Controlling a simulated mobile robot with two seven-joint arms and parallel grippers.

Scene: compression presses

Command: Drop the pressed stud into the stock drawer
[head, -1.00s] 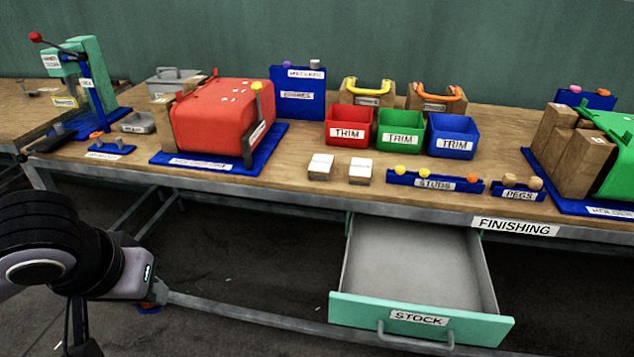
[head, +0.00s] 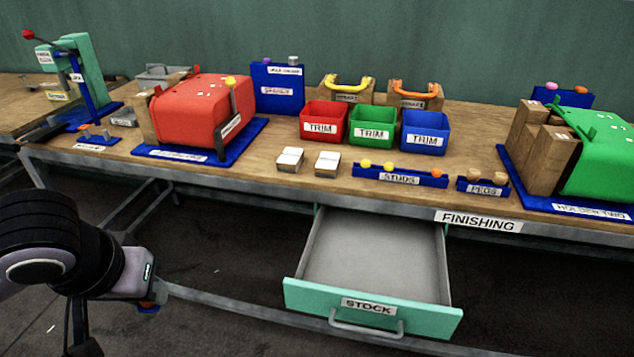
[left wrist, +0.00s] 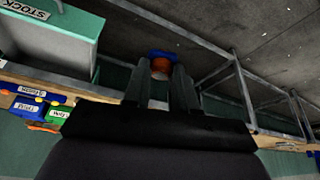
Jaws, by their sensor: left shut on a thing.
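The stock drawer (head: 280,290) is pulled out below the bench, with a teal front and an empty grey inside. It also shows upside down at the upper left of the left wrist view (left wrist: 50,42). My left gripper (left wrist: 164,75) is shut on the stud (left wrist: 162,66), which shows as an orange piece with a blue end between the fingertips. In the head view the stud (head: 149,308) shows below my left wrist, left of the drawer and apart from it. The fingers are mostly hidden there. My right gripper is not in view.
The bench front edge (head: 240,189) runs above the drawer. On the bench are a red press (head: 190,115), red, green and blue trim bins (head: 372,132), a blue stud rack (head: 400,176) and a green press (head: 600,160). A frame rail (head: 230,307) runs low beneath.

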